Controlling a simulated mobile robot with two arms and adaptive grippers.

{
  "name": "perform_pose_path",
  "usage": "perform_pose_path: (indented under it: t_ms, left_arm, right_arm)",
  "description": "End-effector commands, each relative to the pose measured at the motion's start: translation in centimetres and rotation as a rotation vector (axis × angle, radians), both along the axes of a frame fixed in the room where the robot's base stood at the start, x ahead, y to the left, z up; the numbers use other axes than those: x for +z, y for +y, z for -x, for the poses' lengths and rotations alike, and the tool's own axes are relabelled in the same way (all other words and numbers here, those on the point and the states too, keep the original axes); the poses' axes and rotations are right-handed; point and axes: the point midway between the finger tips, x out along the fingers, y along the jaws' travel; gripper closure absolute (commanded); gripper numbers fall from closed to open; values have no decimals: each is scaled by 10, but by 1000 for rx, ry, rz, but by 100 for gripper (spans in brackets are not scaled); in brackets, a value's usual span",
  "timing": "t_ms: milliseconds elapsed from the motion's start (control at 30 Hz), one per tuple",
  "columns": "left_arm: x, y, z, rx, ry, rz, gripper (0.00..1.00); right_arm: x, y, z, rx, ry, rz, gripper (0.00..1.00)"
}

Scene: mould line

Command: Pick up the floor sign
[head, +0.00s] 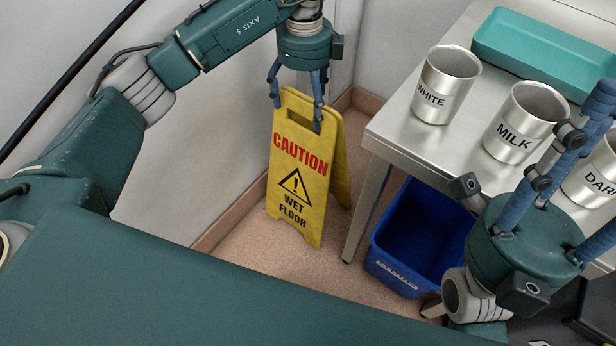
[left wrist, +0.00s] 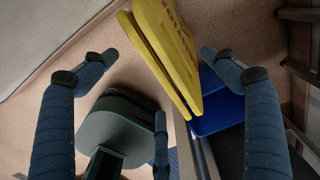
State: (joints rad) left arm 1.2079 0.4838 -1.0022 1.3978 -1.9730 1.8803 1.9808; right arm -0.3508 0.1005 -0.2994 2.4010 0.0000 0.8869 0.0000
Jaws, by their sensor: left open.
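The yellow floor sign (head: 298,185) stands upright on the floor as a folded A-frame, with "CAUTION WET FLOOR" on its front face. My left gripper (head: 297,106) points down at the sign's top edge, with its fingers spread around it. In the left wrist view the sign (left wrist: 165,50) lies between the open fingers of my left gripper (left wrist: 158,55), with gaps to either side. My right gripper (head: 560,190) points up at the right, above the table's near side. Its fingers look apart, with nothing seen between them, and are partly cut off by the picture edge.
A metal table (head: 395,130) right of the sign holds metal pots labelled WHITE (head: 446,85), MILK (head: 524,122) and DARK (head: 592,172), and a teal tray (head: 540,50). A blue bin (head: 415,235) stands below it. Walls are close behind and left of the sign.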

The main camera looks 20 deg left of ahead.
Motion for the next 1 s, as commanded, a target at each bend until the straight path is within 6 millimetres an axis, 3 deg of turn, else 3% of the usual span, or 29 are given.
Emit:
perform_pose_path:
  t_ms: [33,333,600,867,1000]
  left_arm:
    - [-11,0,1,0,3,-1,14]
    - [-30,0,0,0,2,0,14]
    - [-70,0,0,0,2,0,14]
    - [-72,0,0,-1,0,0,14]
    - [-72,0,0,-1,0,0,40]
  right_arm:
    - [-5,0,1,0,-5,-2,60]
    - [-11,-1,3,1,-13,-5,60]
    - [-27,-1,3,1,-12,-4,60]
    - [-26,-1,3,1,-11,-4,60]
    - [-26,-1,3,1,-11,-4,60]
